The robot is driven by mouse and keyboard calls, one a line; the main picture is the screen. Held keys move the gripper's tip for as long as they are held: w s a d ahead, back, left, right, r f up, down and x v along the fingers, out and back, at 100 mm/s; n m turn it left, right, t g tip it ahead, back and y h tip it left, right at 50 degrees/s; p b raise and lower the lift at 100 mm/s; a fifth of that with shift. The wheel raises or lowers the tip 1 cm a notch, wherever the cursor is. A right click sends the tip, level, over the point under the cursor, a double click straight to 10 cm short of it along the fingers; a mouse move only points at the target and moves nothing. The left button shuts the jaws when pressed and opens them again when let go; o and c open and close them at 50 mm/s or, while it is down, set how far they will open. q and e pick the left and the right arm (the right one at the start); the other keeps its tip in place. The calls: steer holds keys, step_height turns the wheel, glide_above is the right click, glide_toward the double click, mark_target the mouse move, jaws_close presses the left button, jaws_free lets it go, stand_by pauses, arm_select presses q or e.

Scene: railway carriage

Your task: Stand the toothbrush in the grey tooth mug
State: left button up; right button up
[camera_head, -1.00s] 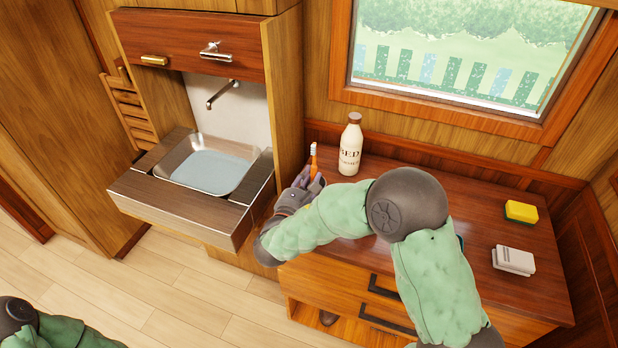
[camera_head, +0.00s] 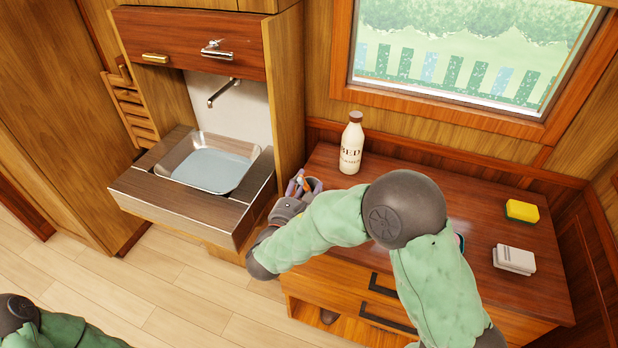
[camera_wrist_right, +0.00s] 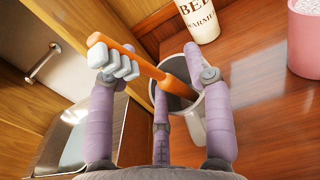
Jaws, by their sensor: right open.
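The orange toothbrush (camera_wrist_right: 146,67) with white bristles shows large in the right wrist view. Its handle end is inside the grey tooth mug (camera_wrist_right: 178,68), and it leans so that its head points to the left. The mug stands on the wooden top; fingers and brush hide part of it. My right gripper (camera_wrist_right: 160,78) is open, its fingers spread on both sides of the toothbrush and near the mug. In the head view the right gripper (camera_head: 301,188) is at the left end of the cabinet top, largely covering mug and brush. My left gripper is out of view.
A white bottle (camera_head: 352,143) stands just behind the right gripper. A pink cup (camera_wrist_right: 304,42) is to the right in the wrist view. The washbasin (camera_head: 209,170) is left of the cabinet.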

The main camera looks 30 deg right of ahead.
steer(key=v, duration=0.8)
steer(key=shift+s+a, duration=0.15)
steer(key=shift+a, duration=0.05)
stand_by(0.7)
